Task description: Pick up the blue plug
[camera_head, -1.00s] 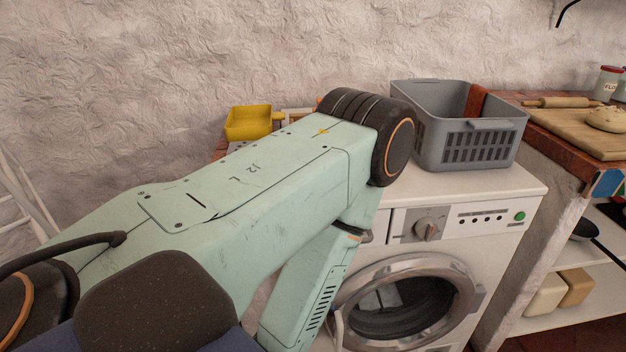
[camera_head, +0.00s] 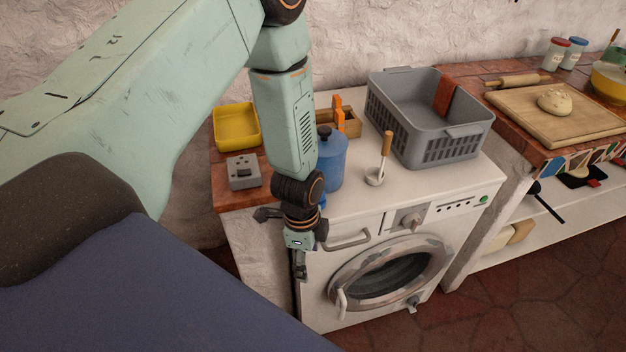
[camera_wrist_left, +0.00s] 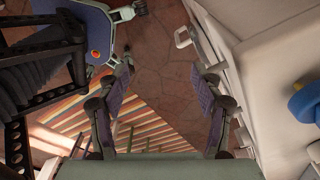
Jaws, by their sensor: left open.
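A small blue piece (camera_head: 323,201) shows at the front edge of the washing machine top, mostly hidden behind my left wrist; it may be the blue plug, but I cannot tell. In the left wrist view a blue piece with some yellow (camera_wrist_left: 305,102) lies at the right edge, cut off by the frame. My left gripper (camera_head: 299,268) hangs pointing down in front of the washing machine's left front, below its top. Its fingers are apart and empty in the left wrist view (camera_wrist_left: 165,82). My right gripper is not in view.
A grey box (camera_head: 243,172) and a yellow bin (camera_head: 237,128) sit on the tiled counter at left. Open floor lies in front.

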